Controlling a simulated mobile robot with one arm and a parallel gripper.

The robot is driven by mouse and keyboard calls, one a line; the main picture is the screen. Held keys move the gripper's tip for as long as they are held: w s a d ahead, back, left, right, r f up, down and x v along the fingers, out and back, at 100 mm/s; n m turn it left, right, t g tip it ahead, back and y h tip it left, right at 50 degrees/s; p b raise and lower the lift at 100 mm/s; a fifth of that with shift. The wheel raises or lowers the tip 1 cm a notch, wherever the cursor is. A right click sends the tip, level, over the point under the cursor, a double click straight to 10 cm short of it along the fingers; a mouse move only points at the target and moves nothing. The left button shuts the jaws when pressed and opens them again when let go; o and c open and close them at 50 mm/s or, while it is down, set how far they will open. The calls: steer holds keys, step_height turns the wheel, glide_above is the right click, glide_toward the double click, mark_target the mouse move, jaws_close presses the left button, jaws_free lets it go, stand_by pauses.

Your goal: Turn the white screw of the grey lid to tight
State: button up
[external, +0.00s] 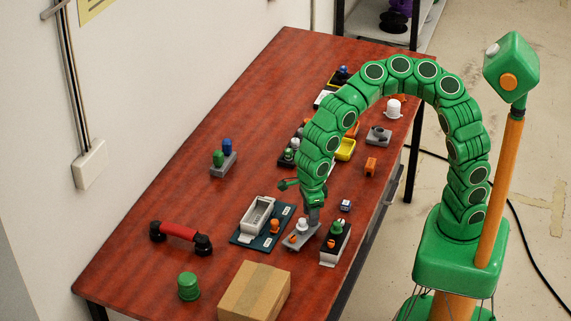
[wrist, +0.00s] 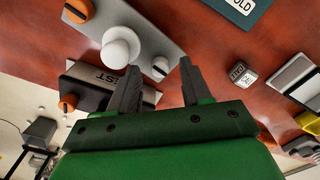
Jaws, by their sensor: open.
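The grey lid (wrist: 160,35) is a flat slab lying on the red table; it also shows in the external view (external: 295,243). It carries a round white knob (wrist: 119,44) in the middle and an orange slotted screw (wrist: 78,10) at one end. A small white screw (wrist: 161,65) with a dark slanted slot is at the other end. My gripper (wrist: 159,70) is open and points down, the white screw showing between its fingertips in the wrist view. Contact and finger height are unclear. In the external view my gripper (external: 313,212) hides that end of the lid.
A black and grey unit marked TEST (wrist: 105,76) lies close beside the lid. A blue mat (external: 245,240) with a grey tray (external: 257,216) is to its left, a cardboard box (external: 254,292) in front. A small labelled cube (external: 345,205) is nearby.

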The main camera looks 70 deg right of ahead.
steer(key=shift+r, duration=3.3)
